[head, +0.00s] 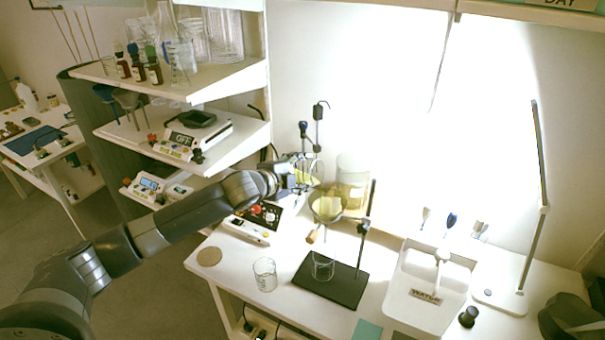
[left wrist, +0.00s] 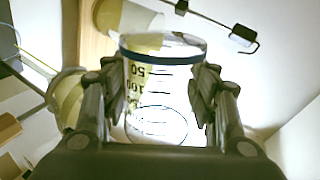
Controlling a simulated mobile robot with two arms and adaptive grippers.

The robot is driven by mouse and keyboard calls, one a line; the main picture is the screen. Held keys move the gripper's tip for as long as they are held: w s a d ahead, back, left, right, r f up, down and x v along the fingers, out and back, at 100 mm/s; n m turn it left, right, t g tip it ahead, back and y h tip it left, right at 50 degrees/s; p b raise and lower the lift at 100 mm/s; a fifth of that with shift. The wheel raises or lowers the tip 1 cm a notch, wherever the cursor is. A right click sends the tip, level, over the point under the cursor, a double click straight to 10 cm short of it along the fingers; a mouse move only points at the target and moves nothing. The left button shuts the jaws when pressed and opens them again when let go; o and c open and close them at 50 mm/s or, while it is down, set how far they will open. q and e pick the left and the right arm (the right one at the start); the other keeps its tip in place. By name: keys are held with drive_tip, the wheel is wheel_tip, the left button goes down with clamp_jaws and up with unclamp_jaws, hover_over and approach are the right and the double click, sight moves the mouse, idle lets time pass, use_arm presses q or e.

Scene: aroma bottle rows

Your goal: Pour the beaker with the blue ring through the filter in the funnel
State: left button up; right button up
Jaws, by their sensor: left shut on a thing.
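My left gripper (head: 300,172) is shut on the beaker with the blue ring. This clear, graduated beaker (left wrist: 160,92) sits between its fingers (left wrist: 161,100) in the left wrist view, with the blue ring near its rim. In the head view it is held just above and left of the funnel (head: 326,208), partly hidden by the gripper. The funnel has a pale yellowish lining and hangs on a stand; a funnel-like shape (left wrist: 66,97) also shows at left in the wrist view. A small clear beaker (head: 322,266) stands below the funnel on the dark stand base (head: 329,289).
A large glass vessel with yellowish contents (head: 353,183) stands behind the funnel. Another clear beaker (head: 264,275) stands on the table left of the stand. Shelves with balances and bottles rise at the left.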

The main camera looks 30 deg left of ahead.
use_arm(q)
drive_tip(key=shift+a, duration=0.1)
idle(0.3)
drive_tip(key=shift+d+r+m+p, duration=0.3)
drive_tip(key=shift+d+p, duration=0.25)
drive_tip(key=shift+p, duration=0.3)
idle(1.3)
drive_tip(key=shift+d+f+m+y+p, duration=0.3)
drive_tip(key=shift+m+y+p, duration=0.4)
drive_tip(key=shift+p, duration=0.35)
idle(4.4)
